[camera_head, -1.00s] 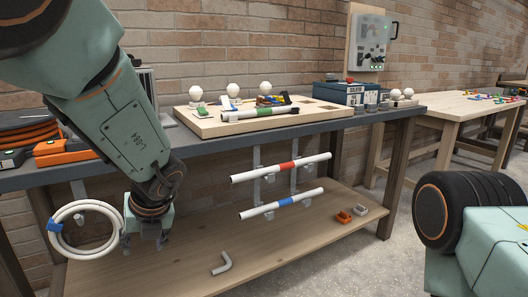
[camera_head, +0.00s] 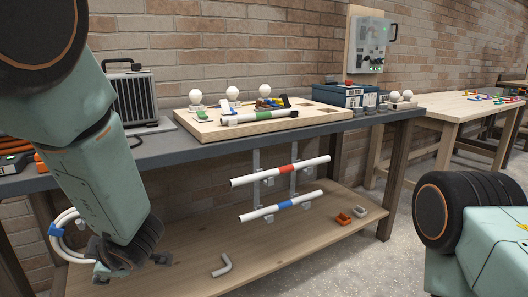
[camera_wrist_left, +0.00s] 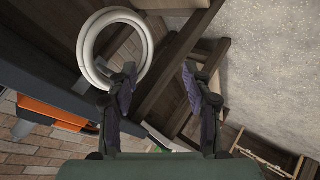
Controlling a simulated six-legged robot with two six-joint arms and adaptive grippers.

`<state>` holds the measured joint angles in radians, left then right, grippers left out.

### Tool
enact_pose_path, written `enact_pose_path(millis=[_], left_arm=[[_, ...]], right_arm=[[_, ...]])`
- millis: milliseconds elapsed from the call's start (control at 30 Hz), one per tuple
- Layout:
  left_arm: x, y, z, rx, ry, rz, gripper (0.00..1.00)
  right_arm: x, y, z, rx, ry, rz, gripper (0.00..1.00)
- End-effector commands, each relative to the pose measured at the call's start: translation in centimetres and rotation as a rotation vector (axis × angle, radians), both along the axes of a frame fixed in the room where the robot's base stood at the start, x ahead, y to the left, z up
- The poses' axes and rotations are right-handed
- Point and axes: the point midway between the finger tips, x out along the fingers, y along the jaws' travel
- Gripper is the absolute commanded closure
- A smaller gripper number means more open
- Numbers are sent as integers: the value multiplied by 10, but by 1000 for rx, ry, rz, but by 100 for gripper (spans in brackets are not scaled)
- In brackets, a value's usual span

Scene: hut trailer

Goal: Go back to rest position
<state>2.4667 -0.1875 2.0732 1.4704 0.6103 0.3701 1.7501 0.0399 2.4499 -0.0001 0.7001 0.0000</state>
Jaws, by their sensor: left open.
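My left arm comes in from the left in the head view, with its gripper (camera_head: 130,268) low in front of the workbench's left end. In the left wrist view the left gripper (camera_wrist_left: 160,75) is open, with nothing between its two fingers. A coiled white hose (camera_head: 66,238) with a blue band shows behind the gripper, partly hidden by my arm. The coil (camera_wrist_left: 88,48) also shows in the wrist view, behind and beside the left-hand finger. Part of my right arm shows at the lower right of the head view; its gripper is out of frame.
The dark workbench top (camera_head: 185,150) carries a wooden board (camera_head: 225,130) with white bulbs and a grey heater (camera_head: 135,98). Red-banded (camera_head: 280,170) and blue-banded (camera_head: 282,205) pipes sit on brackets below. A grey elbow (camera_head: 222,265) lies on the lower shelf (camera_head: 310,232).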

Motion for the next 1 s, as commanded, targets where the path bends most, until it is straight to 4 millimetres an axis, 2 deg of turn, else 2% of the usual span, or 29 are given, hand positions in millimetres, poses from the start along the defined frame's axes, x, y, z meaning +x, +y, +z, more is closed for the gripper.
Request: enact_pose_path(millis=[267, 467, 567, 667, 733, 800, 900, 1000], left_arm=[[-31, -9, -54, 226, 377, -551, 50], [-77, -34, -102, 294, 606, -979, 50], [-113, -52, -126, 287, 701, -1199, 50], [-163, -71, -148, 238, 781, -1418, 50], [-204, -85, -159, 173, 824, -1551, 50], [-242, -95, -166, 97, 859, -1634, 50], [-287, -98, -171, -2, 917, -1663, 50], [-311, -96, -176, -55, 955, -1656, 50]], right_arm=[[0, 0, 18, 0, 0, 0, 60], [0, 0, 33, 0, 0, 0, 60], [0, 0, 41, 0, 0, 0, 60], [0, 0, 52, 0, 0, 0, 60], [0, 0, 60, 0, 0, 0, 60], [0, 0, 67, 0, 0, 0, 60], [0, 0, 76, 0, 0, 0, 60], [0, 0, 81, 0, 0, 0, 60]])
